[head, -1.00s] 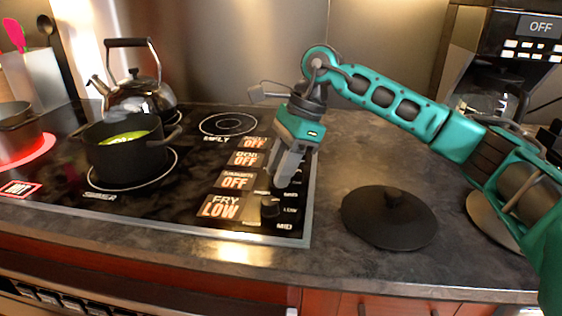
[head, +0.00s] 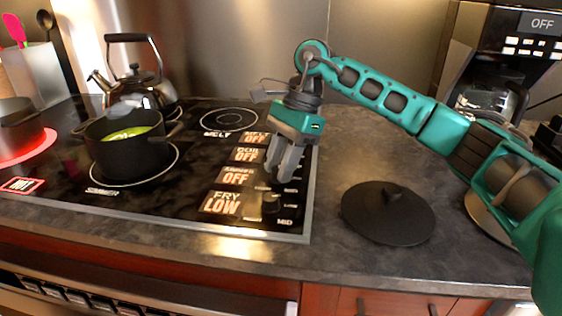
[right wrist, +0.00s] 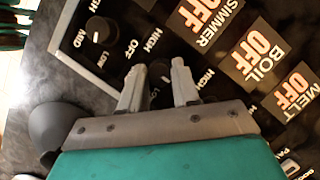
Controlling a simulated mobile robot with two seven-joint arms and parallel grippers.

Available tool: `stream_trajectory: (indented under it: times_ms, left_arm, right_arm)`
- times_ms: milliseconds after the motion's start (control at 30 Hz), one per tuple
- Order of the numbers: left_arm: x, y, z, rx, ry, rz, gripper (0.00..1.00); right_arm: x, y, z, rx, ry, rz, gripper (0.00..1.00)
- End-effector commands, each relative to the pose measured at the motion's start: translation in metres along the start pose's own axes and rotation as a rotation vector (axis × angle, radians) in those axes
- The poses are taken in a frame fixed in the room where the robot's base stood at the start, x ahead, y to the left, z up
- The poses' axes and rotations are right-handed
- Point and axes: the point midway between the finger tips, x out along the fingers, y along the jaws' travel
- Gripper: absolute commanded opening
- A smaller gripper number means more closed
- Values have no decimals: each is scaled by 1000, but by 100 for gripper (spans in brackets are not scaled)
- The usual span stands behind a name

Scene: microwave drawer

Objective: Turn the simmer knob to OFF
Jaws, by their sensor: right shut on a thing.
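My right gripper (head: 277,174) points down at the column of knobs on the right side of the black cooktop. It is shut on the simmer knob (right wrist: 159,74), a small dark knob between its two grey fingers in the right wrist view. The fingers hide most of this knob in the head view. The simmer display (head: 236,176) reads OFF; it also shows in the right wrist view (right wrist: 209,20). My left gripper is not in view.
The fry knob (head: 271,203) is just in front, and its display (head: 221,204) reads LOW. The boil display (head: 248,155) reads OFF. A black lid (head: 388,215) lies on the counter at right. A pot (head: 127,150) and a kettle (head: 135,88) stand left.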

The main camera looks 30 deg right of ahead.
Motion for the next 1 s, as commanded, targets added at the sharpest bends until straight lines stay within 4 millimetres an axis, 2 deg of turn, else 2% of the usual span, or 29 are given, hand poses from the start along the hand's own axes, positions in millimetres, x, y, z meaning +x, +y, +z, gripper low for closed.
stream_trajectory:
  times_ms: [33, 67, 300, 567, 667, 767, 1000]
  left_arm:
    - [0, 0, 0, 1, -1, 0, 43]
    - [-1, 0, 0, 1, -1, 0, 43]
    - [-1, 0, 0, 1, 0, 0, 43]
    - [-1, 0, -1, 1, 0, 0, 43]
    - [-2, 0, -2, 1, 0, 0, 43]
    - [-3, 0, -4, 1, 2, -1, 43]
    - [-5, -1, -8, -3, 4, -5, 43]
  right_arm:
    - [-1, 0, 0, -2, 1, -2, 0]
    - [-1, 0, 0, -2, 1, -2, 32]
    - [0, 0, 0, -1, 0, -2, 55]
    - [-1, 0, 0, 0, 0, -1, 56]
    - [-8, 0, 0, 0, 0, -2, 56]
    - [-23, -1, 1, 1, -1, -5, 56]
    - [-77, -1, 1, 0, -1, -5, 56]
